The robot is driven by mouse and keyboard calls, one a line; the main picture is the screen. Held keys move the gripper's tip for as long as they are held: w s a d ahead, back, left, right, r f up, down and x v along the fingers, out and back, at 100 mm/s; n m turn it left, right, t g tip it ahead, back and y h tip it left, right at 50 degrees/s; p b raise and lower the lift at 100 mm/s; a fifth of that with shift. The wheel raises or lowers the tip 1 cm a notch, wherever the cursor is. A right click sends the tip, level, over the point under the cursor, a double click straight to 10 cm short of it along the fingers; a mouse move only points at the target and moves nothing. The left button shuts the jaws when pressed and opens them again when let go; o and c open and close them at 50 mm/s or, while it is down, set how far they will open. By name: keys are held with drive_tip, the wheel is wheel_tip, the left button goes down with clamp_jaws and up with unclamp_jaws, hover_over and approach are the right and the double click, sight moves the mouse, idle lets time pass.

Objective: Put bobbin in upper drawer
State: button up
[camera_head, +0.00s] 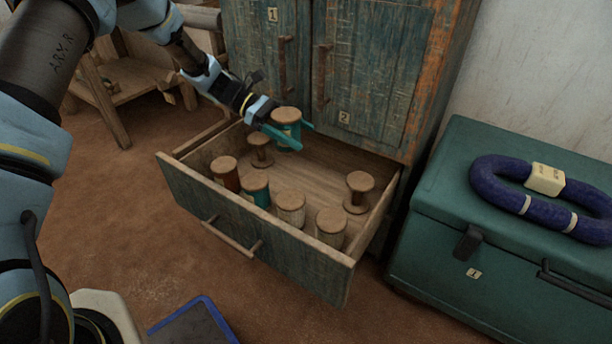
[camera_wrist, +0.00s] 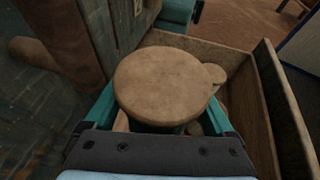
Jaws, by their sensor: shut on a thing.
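A bobbin (camera_head: 286,129) with a tan wooden end and teal thread is between the teal fingers of my gripper (camera_head: 287,134), at the back of the open drawer (camera_head: 262,238). My gripper is shut on it. In the wrist view the bobbin's round top (camera_wrist: 165,82) fills the middle, between the two fingers (camera_wrist: 163,118). In the head view it appears upright. I cannot tell whether its base touches the drawer floor.
Several other bobbins stand in the drawer, such as a bare one (camera_head: 359,191) at the right and a teal one (camera_head: 256,188). Cabinet doors (camera_head: 372,70) rise behind. A green trunk (camera_head: 425,250) with a blue coil (camera_head: 500,196) stands at the right. The drawer's middle floor is clear.

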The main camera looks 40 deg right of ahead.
drive_tip(key=shift+s+d+f+b, duration=0.3)
drive_tip(key=shift+f+b, duration=0.4)
drive_tip(key=shift+f, duration=1.3)
drive_tip(key=shift+s+d+f+b, duration=0.1)
drive_tip(key=shift+s+f+b, duration=0.45)
drive_tip(key=shift+f, duration=1.45)
drive_tip(key=shift+s+d+f+b, duration=0.2)
drive_tip(key=shift+f+b, duration=0.6)
drive_tip(key=shift+f, duration=1.2)
drive_tip(key=shift+f, duration=0.4)
drive_tip(key=shift+f, duration=0.2)
drive_tip(key=o, duration=1.2)
